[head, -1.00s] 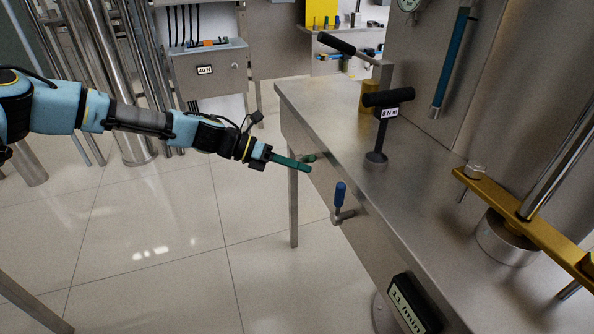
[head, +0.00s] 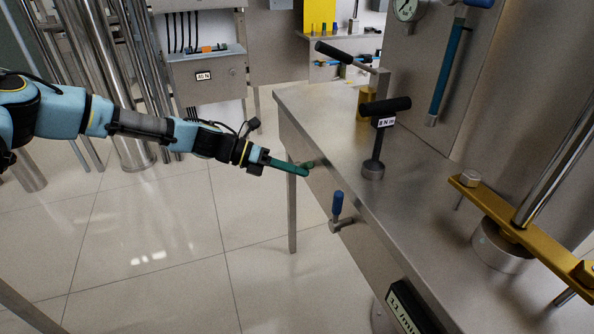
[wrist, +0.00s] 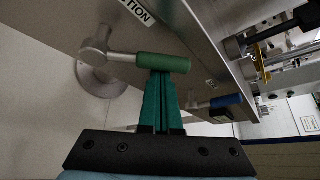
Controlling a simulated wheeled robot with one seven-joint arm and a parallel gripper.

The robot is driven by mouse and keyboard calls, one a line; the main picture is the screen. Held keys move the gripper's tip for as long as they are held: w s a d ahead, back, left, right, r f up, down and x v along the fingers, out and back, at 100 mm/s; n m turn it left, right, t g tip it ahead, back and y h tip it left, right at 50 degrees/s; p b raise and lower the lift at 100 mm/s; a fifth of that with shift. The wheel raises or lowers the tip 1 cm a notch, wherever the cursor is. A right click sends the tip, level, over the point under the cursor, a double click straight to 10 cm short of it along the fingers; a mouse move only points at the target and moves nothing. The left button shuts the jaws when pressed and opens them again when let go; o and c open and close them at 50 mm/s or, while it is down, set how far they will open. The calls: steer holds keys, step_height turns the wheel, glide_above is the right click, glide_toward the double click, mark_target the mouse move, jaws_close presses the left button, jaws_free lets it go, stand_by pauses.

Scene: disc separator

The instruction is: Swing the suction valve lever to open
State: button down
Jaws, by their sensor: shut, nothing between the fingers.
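The suction valve lever has a green handle (wrist: 163,62) on a grey metal arm, which runs left to a round hub (wrist: 98,55) on the bench's front panel. The handle lies roughly sideways in the wrist view. My gripper (wrist: 161,73) has green fingers closed together with nothing between them. Their tips meet the handle's near edge in the picture; whether they touch it I cannot tell. In the head view the lever's green handle (head: 309,164) shows at the tips of my gripper (head: 301,168), partly hidden by the fingers.
A blue-handled lever (head: 338,204) sticks out of the same front panel, nearer the camera. The steel bench (head: 330,120) carries a black T-handle (head: 385,107) and a yellow bar (head: 520,215). Open floor (head: 150,235) lies left of the bench.

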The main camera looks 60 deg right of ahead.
steer(key=shift+r, duration=0.1)
steer(key=shift+w+d+r+n+g+p, duration=0.35)
steer(key=shift+w+r+n+g+p, duration=0.1)
steer(key=shift+r+n+g+p, duration=0.2)
steer(key=shift+w+d+r+n+g+b, duration=0.25)
steer(key=shift+w+d+n+g+b, duration=0.15)
steer(key=shift+w+n+g, duration=0.25)
steer(key=shift+w+d+r+n+g+b, duration=0.3)
steer(key=shift+w+d+n, duration=0.15)
steer(key=shift+n, duration=0.4)
steer(key=shift+w+d+r+n+g+b, duration=0.25)
steer(key=shift+w+d+n+g+b, duration=0.1)
steer(key=shift+w+n+g, duration=0.3)
